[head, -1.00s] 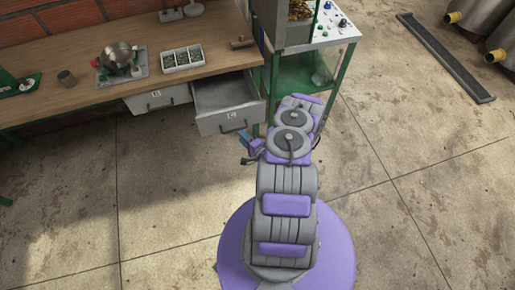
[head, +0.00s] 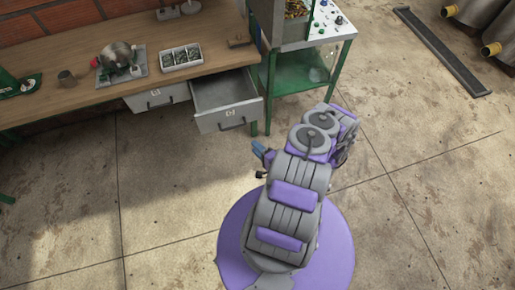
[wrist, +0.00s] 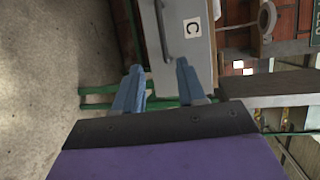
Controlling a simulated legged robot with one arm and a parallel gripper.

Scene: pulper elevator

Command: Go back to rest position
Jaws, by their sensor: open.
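My gripper (wrist: 158,88) shows in the wrist view with its two blue fingers apart and nothing between them. In the head view its blue fingertips (head: 262,154) show at the left side of my folded arm, over bare floor and apart from the workbench. In the wrist view a grey drawer front (wrist: 188,40) with a handle and a label "C" lies beyond the fingers, with a gap between. Much of the gripper is hidden by the arm in the head view.
An open, empty-looking drawer (head: 226,100) juts from the wooden workbench (head: 100,88), next to a closed drawer (head: 158,97). A green-framed stand (head: 305,70) is to its right. A long grey floor channel (head: 443,52) lies at upper right. Floor around my base is clear.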

